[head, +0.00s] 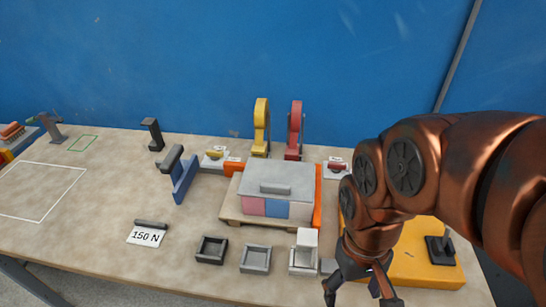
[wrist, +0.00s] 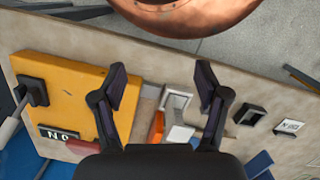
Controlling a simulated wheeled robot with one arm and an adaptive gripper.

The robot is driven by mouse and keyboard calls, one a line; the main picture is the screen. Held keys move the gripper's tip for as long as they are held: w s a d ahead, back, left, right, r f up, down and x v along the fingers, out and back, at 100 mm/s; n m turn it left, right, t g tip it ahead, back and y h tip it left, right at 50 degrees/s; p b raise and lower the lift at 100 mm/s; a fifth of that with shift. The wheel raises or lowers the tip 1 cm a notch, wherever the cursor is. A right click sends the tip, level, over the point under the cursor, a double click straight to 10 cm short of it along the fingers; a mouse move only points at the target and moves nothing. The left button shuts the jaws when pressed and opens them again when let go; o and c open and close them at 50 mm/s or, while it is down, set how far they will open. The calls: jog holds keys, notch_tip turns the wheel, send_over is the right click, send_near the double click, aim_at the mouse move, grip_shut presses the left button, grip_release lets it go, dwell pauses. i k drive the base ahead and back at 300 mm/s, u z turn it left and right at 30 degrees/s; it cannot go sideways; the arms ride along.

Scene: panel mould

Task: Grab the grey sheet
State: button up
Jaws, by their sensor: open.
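The grey sheet (head: 300,177) lies flat on top of a stack with pink, blue and whitish blocks, and has a raised grey grip bar (head: 275,188) on it. The stack sits on a wooden board (head: 232,212) with orange pieces at its right and back left. My gripper (head: 358,287) is open and empty, to the right and nearer the front edge than the sheet. In the wrist view my gripper (wrist: 162,92) shows its two fingers wide apart; I cannot make out the sheet there.
A yellow block (head: 415,262) with a black handle stands at right, partly behind my arm. Grey trays (head: 256,259) and a white stepped holder (head: 304,252) line the front. Yellow (head: 261,128) and red (head: 295,130) upright clamps stand behind. A blue-grey stand (head: 183,178) is at left.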

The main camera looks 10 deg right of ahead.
aim_at(264, 179)
jog(key=u, duration=1.65)
jog(key=k, duration=0.5)
jog(key=z, duration=0.3)
